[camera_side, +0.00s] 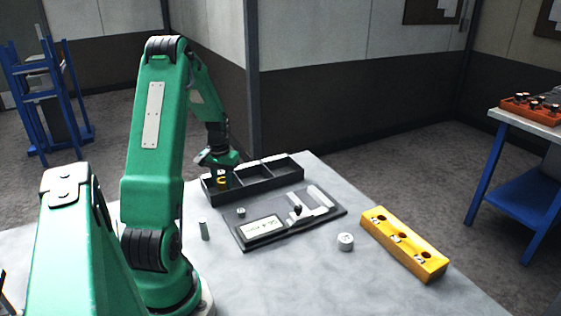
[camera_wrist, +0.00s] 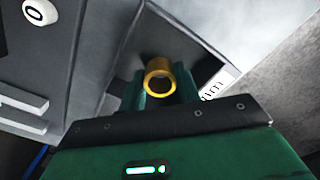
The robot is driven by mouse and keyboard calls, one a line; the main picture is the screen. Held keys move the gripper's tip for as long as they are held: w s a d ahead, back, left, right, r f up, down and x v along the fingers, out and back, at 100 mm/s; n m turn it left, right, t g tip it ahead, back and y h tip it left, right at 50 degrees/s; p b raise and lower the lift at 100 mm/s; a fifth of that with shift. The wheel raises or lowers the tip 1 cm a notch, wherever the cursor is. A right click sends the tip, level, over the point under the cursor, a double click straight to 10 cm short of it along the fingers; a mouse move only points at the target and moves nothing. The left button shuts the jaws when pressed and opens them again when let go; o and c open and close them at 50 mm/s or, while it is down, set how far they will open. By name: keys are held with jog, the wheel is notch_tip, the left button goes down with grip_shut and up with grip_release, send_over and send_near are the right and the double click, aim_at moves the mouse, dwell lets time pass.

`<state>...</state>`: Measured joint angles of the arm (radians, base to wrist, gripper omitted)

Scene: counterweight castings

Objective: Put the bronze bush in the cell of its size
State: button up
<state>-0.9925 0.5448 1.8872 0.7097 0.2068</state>
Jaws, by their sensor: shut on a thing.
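The bronze bush (camera_wrist: 158,84) is a short gold-coloured ring, seen end-on in the wrist view. My gripper (camera_wrist: 159,88) is shut on it, with a green finger on either side. In the side view the bush (camera_side: 222,182) shows small below my gripper (camera_side: 221,175), at the left cell of a dark tray (camera_side: 262,186) with several walls. In the wrist view, dark cell walls lie around the bush, and a white label ending in "mm" is partly visible at right. I cannot tell whether the bush touches the cell floor.
A dark mat (camera_side: 333,209) with a framed card (camera_side: 262,227) and a caliper-like tool (camera_side: 312,212) lies before the tray. A small upright cylinder (camera_side: 204,230), a grey round weight (camera_side: 345,242) and a yellow holed block (camera_side: 392,237) stand on the pale table.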

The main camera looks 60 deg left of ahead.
aim_at(222, 180)
jog(key=shift+f, duration=0.65)
jog(key=shift+f, duration=0.15)
jog(key=o, duration=1.1)
notch_tip(222, 180, up, 12)
jog(key=shift+r, duration=0.2)
